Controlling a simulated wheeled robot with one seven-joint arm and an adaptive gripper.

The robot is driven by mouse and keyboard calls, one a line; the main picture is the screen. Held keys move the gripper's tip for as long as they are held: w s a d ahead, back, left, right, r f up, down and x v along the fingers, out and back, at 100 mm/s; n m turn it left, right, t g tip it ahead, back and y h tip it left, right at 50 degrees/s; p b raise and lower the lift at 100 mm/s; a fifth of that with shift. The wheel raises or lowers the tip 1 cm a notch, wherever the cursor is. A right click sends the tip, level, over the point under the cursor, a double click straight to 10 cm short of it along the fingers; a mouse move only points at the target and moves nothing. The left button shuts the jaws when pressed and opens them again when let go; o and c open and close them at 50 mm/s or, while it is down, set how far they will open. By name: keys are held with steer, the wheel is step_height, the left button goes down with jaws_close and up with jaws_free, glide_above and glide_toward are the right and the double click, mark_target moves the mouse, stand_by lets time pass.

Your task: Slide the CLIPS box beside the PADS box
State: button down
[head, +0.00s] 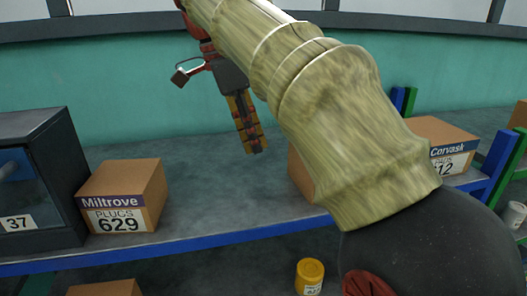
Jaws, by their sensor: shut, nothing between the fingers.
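My gripper (255,148) is shut and empty, with dark and yellow fingers pointing down. It appears left of the partly hidden box, with a gap in the picture; its height above the shelf is unclear.
A Miltrove PLUGS 629 box (122,198) stands on the left beside a dark cabinet (40,180) marked 37. The shelf (220,185) is clear between the PLUGS box and the hidden box. A blue-green post (500,165) stands right. A yellow jar (310,274) sits below.

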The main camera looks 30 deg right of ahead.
mark_target(289, 189)
steer(key=b+x, duration=0.2)
steer(key=x, duration=0.7)
steer(key=shift+d+f, duration=0.1)
steer(key=shift+f, duration=0.25)
steer(key=d, duration=0.1)
steer(key=d+p, duration=0.1)
steer(key=d, duration=0.1)
steer(key=shift+s+r, duration=0.1)
steer(key=shift+s, duration=0.3)
steer(key=shift+s+d, duration=0.1)
steer(key=shift+d, duration=0.25)
steer(key=d, duration=0.2)
steer(key=s+d, duration=0.1)
steer(key=d, duration=0.1)
steer(key=s+d, duration=0.1)
steer(key=d, duration=0.2)
steer(key=shift+d, duration=0.1)
